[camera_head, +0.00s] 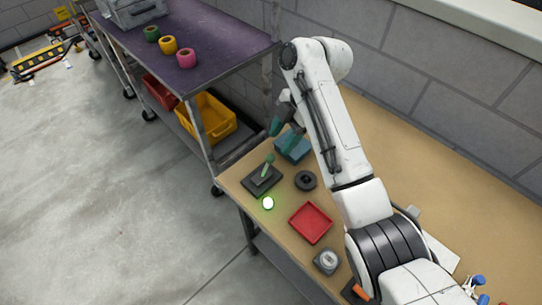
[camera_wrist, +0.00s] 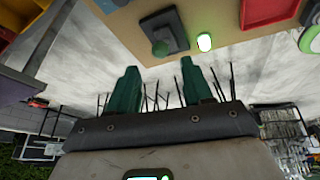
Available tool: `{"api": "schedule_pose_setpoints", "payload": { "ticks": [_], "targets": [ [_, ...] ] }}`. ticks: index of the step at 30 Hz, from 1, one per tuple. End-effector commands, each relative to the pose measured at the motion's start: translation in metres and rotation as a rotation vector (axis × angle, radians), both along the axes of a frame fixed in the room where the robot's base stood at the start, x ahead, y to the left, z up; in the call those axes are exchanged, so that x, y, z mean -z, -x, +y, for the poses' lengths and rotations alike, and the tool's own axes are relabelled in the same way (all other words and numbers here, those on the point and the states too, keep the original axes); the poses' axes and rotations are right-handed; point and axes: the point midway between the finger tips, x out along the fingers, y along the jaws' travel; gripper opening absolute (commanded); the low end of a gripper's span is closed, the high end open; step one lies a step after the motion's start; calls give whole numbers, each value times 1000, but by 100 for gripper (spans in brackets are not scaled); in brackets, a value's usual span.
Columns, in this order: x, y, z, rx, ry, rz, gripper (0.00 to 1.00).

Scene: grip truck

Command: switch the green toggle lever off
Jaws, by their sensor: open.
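The green toggle lever (camera_head: 267,167) stands on a dark square base (camera_head: 258,184) near the left end of the tan bench. It leans up and to the right in the head view. In the wrist view the lever (camera_wrist: 160,47) shows its rounded green end, with the base (camera_wrist: 172,22) behind it. A small light (camera_head: 268,203) beside the base glows green; it also shows in the wrist view (camera_wrist: 204,42). My gripper (camera_head: 283,131) is open, with two green fingers apart and nothing between them. It is above the bench, close to the lever; no contact is visible.
A teal box (camera_head: 294,151), a black ring (camera_head: 306,180), a red tray (camera_head: 311,223) and a grey dial box (camera_head: 327,261) lie near the lever. A shelf cart (camera_head: 220,48) with coloured rolls stands left of the bench. Open floor lies at left.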

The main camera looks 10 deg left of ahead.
Motion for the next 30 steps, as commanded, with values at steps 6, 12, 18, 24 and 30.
{"api": "schedule_pose_setpoints", "payload": {
  "ticks": [6,12,18,24,30],
  "targets": [
    [38,8,14,0,2,3,50],
    [64,13,24,0,1,2,50],
    [75,15,28,0,1,-1,50],
    [77,15,29,0,0,-1,50],
    [77,15,29,1,0,-1,39]
  ]
}}
